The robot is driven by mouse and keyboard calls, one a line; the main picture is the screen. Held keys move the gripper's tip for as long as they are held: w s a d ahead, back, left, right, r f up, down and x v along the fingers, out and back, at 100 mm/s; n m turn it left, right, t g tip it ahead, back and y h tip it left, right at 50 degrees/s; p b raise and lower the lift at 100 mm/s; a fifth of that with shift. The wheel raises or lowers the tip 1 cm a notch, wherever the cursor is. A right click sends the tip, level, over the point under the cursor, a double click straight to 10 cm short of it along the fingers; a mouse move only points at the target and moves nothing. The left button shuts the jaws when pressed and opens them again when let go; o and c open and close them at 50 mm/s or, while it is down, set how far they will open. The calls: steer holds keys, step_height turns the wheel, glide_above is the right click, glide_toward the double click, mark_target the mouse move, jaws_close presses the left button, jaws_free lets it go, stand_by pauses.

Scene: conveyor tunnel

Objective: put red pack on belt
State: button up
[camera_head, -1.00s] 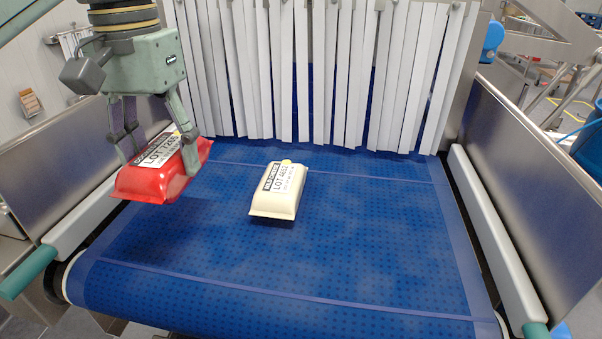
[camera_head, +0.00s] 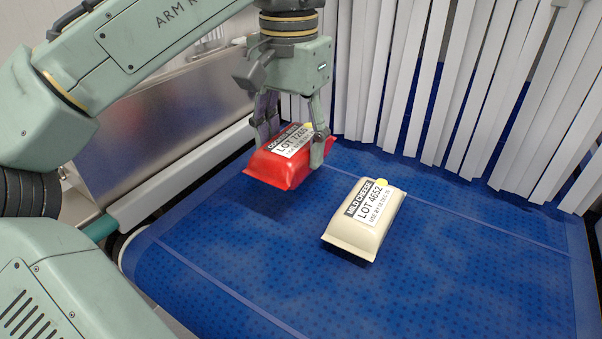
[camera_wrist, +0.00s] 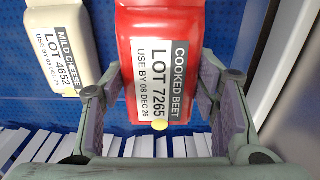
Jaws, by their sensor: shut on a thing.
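The red pack (camera_head: 268,166), labelled cooked beet, LOT 7265, is between the fingers of my gripper (camera_head: 291,152), which is shut on it. In the head view it is over the left part of the blue belt (camera_head: 330,290), roughly level. I cannot tell whether its underside touches the belt. In the wrist view the red pack (camera_wrist: 165,28) fills the gap between the fingers and looks nearer than the cream pack. The cream mild cheese pack (camera_head: 352,238) lies on the belt to the right of the red pack, apart from it; the wrist view shows it at left (camera_wrist: 58,25).
White strip curtains (camera_head: 420,80) hang across the belt at the back. A pale side rail (camera_head: 180,180) and a steel side wall (camera_head: 170,130) run along the left. The belt in front of and right of the cream pack is clear.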

mark_target(292, 141)
steer(key=shift+f, duration=2.55)
steer(key=shift+f, duration=0.1)
steer(key=shift+f, duration=0.1)
steer(key=o, duration=1.7)
step_height(292, 141, up, 12)
steer(key=shift+r+p, duration=0.2)
steer(key=shift+p, duration=0.65)
